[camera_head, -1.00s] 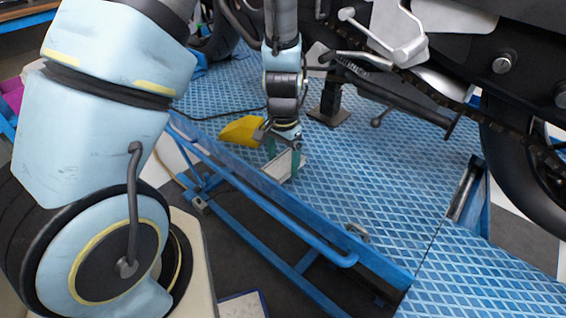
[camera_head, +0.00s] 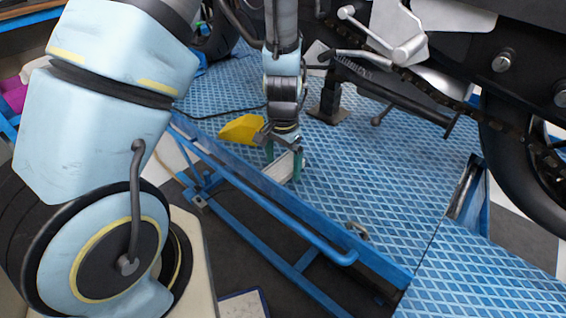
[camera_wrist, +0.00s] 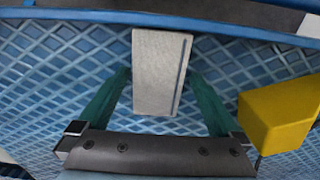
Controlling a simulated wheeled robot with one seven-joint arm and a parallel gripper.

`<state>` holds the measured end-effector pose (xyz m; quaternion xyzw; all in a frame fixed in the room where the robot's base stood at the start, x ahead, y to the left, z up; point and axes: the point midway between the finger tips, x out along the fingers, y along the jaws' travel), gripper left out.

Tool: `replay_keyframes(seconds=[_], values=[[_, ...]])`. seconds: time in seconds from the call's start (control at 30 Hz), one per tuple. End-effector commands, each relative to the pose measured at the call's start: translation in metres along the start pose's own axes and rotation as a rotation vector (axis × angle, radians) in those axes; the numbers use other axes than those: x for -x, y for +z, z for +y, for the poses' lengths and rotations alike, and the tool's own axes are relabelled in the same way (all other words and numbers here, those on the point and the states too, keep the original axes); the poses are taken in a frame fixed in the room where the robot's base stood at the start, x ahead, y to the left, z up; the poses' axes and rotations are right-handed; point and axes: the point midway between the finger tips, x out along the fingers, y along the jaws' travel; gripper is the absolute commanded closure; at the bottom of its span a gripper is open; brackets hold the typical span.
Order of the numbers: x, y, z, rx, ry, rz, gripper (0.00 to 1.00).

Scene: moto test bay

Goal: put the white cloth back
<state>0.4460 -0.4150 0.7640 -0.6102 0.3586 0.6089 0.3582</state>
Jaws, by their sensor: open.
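The white cloth (camera_head: 278,168) is a pale, flat, folded oblong on the blue patterned platform, near its edge rail. In the wrist view the cloth (camera_wrist: 160,70) lies between the two green fingers, with a gap on each side. My gripper (camera_head: 284,166) is over the cloth and points down, its fingers on either side of it. In the wrist view my gripper (camera_wrist: 160,88) is open. I cannot tell whether the fingertips touch the platform.
A yellow block-like object (camera_head: 241,129) lies just left of my gripper; it also shows in the wrist view (camera_wrist: 280,115). A motorcycle stand foot (camera_head: 329,112) is behind to the right. A small metal ring-like part (camera_head: 357,231) lies near the rail (camera_head: 300,228). The platform's middle is clear.

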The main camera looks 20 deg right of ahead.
Motion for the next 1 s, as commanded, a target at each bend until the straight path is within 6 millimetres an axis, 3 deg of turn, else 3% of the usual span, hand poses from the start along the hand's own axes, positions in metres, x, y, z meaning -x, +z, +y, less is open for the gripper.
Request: replay_keyframes(seconds=[0.6,1.0], values=[[0.105,-0.001,0.0,-0.001,-0.001,0.005,0.0],[0.122,0.003,-0.005,0.018,0.001,0.003,0.0]])
